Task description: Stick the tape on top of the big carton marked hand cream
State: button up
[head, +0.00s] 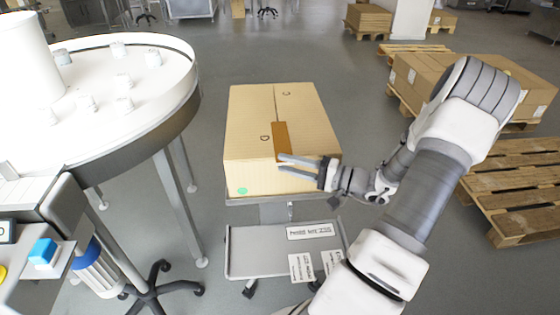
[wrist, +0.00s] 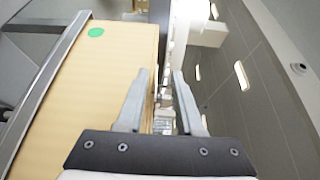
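The big carton (head: 250,120) stands closed on a small grey cart in the middle of the head view. It has a green round sticker low on its near side, also seen in the wrist view (wrist: 95,32). I cannot read a hand cream marking on it. A brown strip of tape (head: 281,140) lies along the top seam at the near end, reaching about the near edge. My gripper (head: 279,162) is at that near edge, just by the strip's near end. Its two fingers are apart, with nothing visible held between them in the wrist view (wrist: 160,75).
The cart's lower shelf (head: 260,250) carries paper labels. A round white table (head: 180,95) with small jars stands left, close to the carton. Pallets (head: 515,185) and more cartons (head: 460,85) are at the right. Floor behind the carton is clear.

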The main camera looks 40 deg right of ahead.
jog(key=v, duration=1.4)
jog(key=shift+s+d+p, duration=0.2)
jog(key=shift+s+p, duration=0.05)
jog(key=shift+p, duration=0.2)
